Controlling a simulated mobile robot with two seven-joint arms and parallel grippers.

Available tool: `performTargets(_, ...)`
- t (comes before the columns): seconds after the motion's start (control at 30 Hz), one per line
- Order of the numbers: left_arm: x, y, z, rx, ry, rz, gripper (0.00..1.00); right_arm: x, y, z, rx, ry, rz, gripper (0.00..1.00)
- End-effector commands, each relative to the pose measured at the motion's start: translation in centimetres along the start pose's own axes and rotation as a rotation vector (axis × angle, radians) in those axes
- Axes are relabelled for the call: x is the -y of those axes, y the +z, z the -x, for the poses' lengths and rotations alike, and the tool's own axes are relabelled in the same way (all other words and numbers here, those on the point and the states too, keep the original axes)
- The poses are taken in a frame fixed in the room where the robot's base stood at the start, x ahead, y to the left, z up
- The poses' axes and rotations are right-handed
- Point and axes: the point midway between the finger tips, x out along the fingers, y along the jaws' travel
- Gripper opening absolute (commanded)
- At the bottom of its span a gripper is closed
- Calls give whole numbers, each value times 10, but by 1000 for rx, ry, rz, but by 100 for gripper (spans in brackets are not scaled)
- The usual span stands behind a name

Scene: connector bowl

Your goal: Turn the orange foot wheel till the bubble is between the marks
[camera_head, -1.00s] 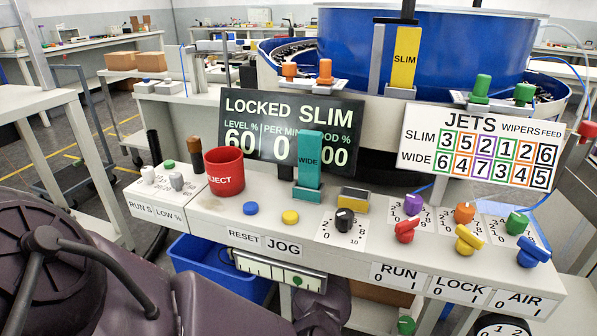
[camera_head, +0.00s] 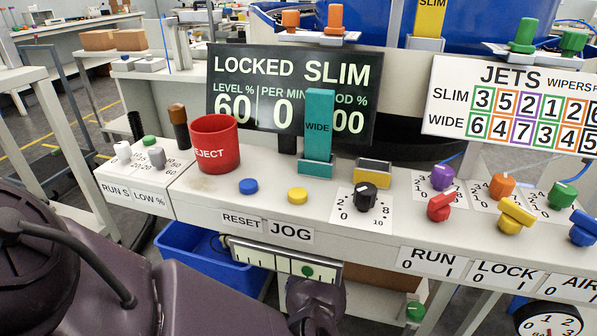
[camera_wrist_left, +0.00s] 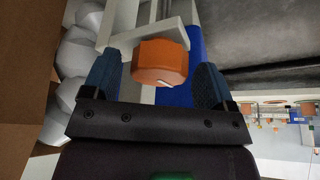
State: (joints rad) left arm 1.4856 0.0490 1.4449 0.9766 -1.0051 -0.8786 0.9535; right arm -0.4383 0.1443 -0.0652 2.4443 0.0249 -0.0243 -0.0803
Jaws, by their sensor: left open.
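The orange foot wheel (camera_wrist_left: 160,62) shows in the left wrist view, between the two blue fingers of my left gripper (camera_wrist_left: 158,74). The gripper is open, with a visible gap to the finger on the right; the gap on the left is smaller. In the head view, the level (camera_head: 262,257) is a pale strip with dark marks under the panel edge. Its green bubble (camera_head: 307,271) sits toward the right end, right of the middle marks. The wheel and left fingertips are hidden in the head view. My right gripper is not in view.
A control panel (camera_head: 225,200) with knobs and a red REJECT cup (camera_head: 215,143) stands above the level. A blue bin (camera_head: 195,250) is under it at the left. A green knob (camera_head: 415,312) and a dial (camera_head: 548,320) are low at the right.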

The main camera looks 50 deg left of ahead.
Motion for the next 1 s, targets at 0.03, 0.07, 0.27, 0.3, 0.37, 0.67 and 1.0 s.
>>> performTargets(0.03, 0, 3, -4, 1, -2, -1, 79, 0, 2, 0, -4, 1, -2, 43)
performTargets(0.07, 0, 4, -4, 0, -1, -1, 79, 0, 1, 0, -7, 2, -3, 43)
performTargets(0.27, -2, 5, -6, 0, 1, 0, 79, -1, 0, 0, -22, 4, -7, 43)
performTargets(0.3, -2, 5, -5, 0, 2, 0, 79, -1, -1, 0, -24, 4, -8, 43)
performTargets(0.37, -3, 5, -5, 0, 2, 1, 79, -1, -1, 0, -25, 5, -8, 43)
performTargets(0.67, -3, 5, -5, 0, 2, 1, 57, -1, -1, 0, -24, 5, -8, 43)
performTargets(1.0, -2, 5, -5, -1, 4, -5, 30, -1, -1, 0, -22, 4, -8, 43)
